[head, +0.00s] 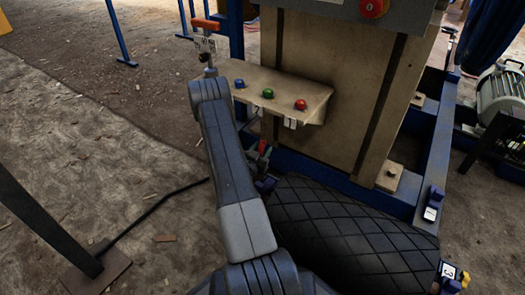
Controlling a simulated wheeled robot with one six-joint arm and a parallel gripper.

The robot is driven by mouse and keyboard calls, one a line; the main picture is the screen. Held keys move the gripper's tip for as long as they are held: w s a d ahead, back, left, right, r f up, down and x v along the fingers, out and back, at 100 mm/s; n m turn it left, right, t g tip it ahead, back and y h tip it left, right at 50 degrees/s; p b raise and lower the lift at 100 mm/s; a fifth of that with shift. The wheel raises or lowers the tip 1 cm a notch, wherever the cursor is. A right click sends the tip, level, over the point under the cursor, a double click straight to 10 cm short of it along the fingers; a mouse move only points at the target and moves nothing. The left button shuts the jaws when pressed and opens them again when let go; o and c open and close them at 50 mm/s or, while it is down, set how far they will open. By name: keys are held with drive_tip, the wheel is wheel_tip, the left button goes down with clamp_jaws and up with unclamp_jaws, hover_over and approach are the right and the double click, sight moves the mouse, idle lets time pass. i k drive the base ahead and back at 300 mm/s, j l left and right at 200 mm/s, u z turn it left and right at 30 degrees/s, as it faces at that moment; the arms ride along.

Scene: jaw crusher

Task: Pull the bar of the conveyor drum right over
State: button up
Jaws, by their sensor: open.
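The conveyor drum (345,228), a black roller with a diamond pattern, lies at the lower right below the blue frame. My arm crosses in front of its left side. A blue fitting with a white tag (432,205) sits above its right part. A dark and yellow fitting with a tag (453,277) is at the lower right edge. I cannot tell which part is the drum's bar. My arm rises from the bottom centre and bends at the upper left. My gripper cannot be made out; it seems hidden behind the arm.
A tan shelf (285,88) carries blue, green and red buttons. A small red-and-dark part (262,156) shows beside my arm. A dark post (50,228) stands at left. Open ground lies left of my arm.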

sight(356, 248)
drive_tip(key=k+j, duration=0.15)
drive_tip(key=k, duration=0.3)
drive_tip(key=k+j, duration=0.2)
drive_tip(key=k, duration=0.3)
